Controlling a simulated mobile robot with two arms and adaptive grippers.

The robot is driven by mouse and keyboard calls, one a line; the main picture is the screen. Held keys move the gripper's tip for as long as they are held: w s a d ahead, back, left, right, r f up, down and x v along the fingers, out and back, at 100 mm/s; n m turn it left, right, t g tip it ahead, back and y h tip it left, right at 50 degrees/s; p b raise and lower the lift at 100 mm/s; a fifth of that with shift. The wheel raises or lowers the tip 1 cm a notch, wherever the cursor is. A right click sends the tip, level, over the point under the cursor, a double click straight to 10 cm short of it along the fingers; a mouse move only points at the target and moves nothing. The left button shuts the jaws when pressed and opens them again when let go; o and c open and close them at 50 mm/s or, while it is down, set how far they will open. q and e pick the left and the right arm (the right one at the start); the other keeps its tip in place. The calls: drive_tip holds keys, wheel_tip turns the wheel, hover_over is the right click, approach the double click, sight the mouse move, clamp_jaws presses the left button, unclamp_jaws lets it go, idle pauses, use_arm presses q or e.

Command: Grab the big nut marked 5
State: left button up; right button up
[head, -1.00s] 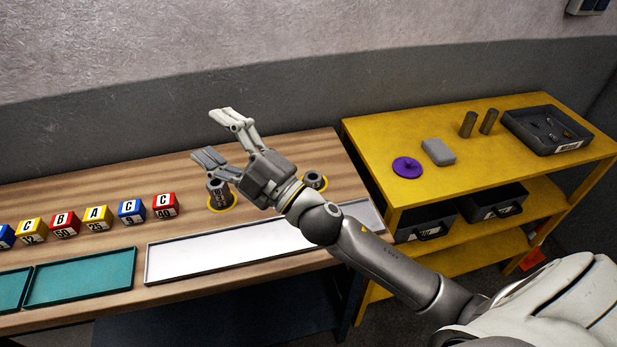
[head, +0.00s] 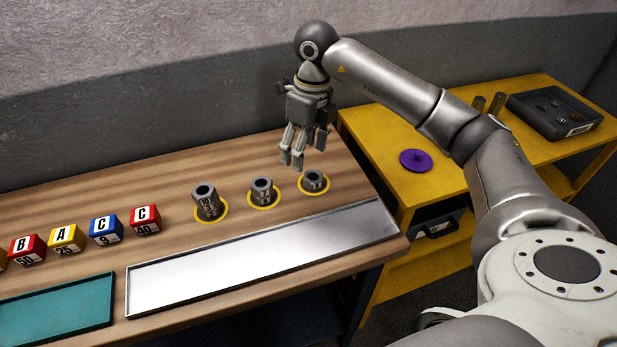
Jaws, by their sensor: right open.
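Three grey metal nuts stand in a row on the wooden table, each on a yellow-ringed spot. The left nut (head: 207,202) is the tallest, the middle nut (head: 262,190) is mid-sized, and the right nut (head: 314,182) is the lowest. They bear small markings, too small to read surely, so I cannot tell which is marked 5. My right gripper (head: 297,160) points down with fingers open and empty. It is above the table, just behind and left of the right nut in the picture, apart from it. My left gripper is out of view.
A long white tray (head: 190,280) lies in front of the nuts, with a teal tray (head: 60,310) at left. Lettered cubes, including a red C cube (head: 145,219), stand left of the nuts. A yellow shelf (head: 385,145) at right holds a purple disc (head: 416,160) and a dark bin (head: 550,125).

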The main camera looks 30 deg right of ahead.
drive_tip(key=d, duration=0.2)
drive_tip(key=h, duration=0.1)
hover_over(315, 177)
wheel_tip(315, 177, down, 4)
drive_tip(key=shift+s+d+f+p, duration=0.1)
drive_tip(key=shift+s+f+p, duration=0.05)
drive_tip(key=shift+p, duration=0.3)
wheel_tip(315, 177, down, 5)
drive_tip(key=shift+r+p, duration=0.15)
drive_tip(key=shift+p, duration=0.85)
drive_tip(key=shift+f, duration=0.45)
drive_tip(key=shift+c, duration=0.3)
drive_tip(key=c, duration=1.2)
